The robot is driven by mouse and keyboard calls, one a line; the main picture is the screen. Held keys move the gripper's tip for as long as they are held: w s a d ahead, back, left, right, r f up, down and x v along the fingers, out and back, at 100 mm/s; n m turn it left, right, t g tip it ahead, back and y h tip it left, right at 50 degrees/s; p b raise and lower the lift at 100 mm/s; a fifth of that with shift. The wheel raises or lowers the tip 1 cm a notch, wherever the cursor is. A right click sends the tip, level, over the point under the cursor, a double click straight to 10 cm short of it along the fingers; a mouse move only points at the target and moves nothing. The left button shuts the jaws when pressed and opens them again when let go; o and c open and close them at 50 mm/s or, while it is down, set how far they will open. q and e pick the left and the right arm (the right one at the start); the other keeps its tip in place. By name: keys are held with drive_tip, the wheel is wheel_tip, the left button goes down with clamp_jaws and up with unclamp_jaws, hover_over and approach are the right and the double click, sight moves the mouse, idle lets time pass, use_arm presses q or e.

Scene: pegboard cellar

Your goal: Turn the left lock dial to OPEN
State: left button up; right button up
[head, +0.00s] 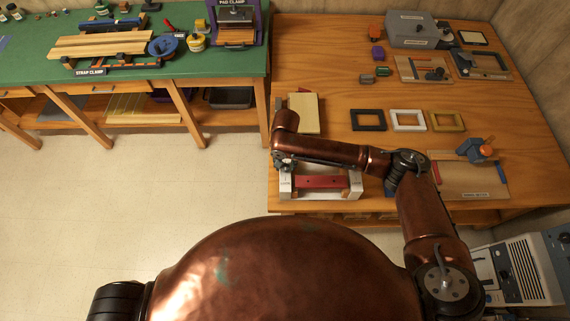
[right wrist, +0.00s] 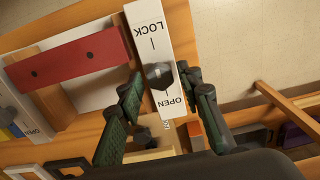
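The left lock dial (right wrist: 158,75) is a dark round knob on a white plate (right wrist: 150,40) printed LOCK at one end and OPEN at the other. I cannot tell for sure which word its pointer faces. My right gripper (right wrist: 163,84) is open, its green-padded fingers on either side of the plate near the dial, with gaps visible. In the head view my right gripper (head: 281,162) is over the left end of the fixture, and my arm partly hides it. The fixture's red bar (head: 320,182) runs between two white end plates; the right one (head: 354,184) shows. My left gripper is out of view.
A cream block (head: 304,114) stands behind the fixture. Picture frames (head: 408,120) lie on the wooden table (head: 330,70) to the right, with a grey box (head: 412,30) at the back. A green-topped bench (head: 130,68) is at left, beyond open floor.

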clamp_jaws()
